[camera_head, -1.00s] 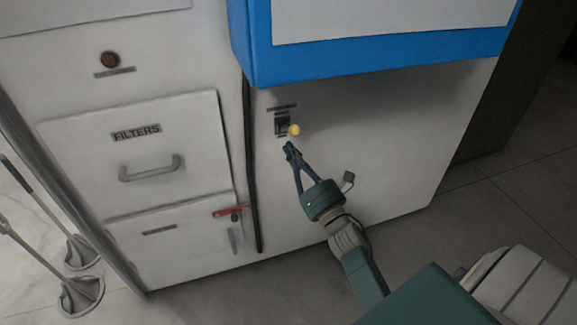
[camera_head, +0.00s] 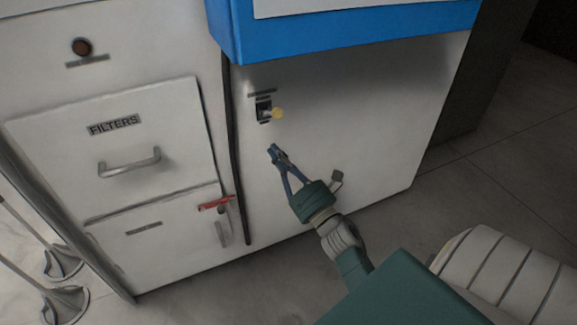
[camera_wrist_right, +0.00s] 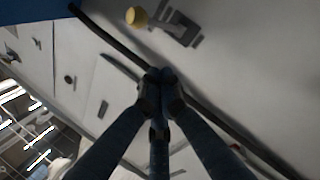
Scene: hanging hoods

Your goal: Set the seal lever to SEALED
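A small lever with a yellow ball knob (camera_head: 277,113) sticks out of a dark slotted plate (camera_head: 263,110) on the white cabinet front, below the blue edge. Its small labels are too blurred to read, so I cannot tell which position it marks. In the right wrist view the yellow knob (camera_wrist_right: 137,17) and its plate show at the top. My right gripper (camera_head: 273,151) is below the lever, apart from it. In the right wrist view its fingertips (camera_wrist_right: 160,79) meet with nothing visible between them. My left gripper is not in view.
A FILTERS drawer (camera_head: 160,130) with a bar handle is at the left. A red handle (camera_head: 215,203) is on the cabinet front below it. The blue hood edge (camera_head: 340,42) overhangs above the lever. The white panel right of the lever is clear.

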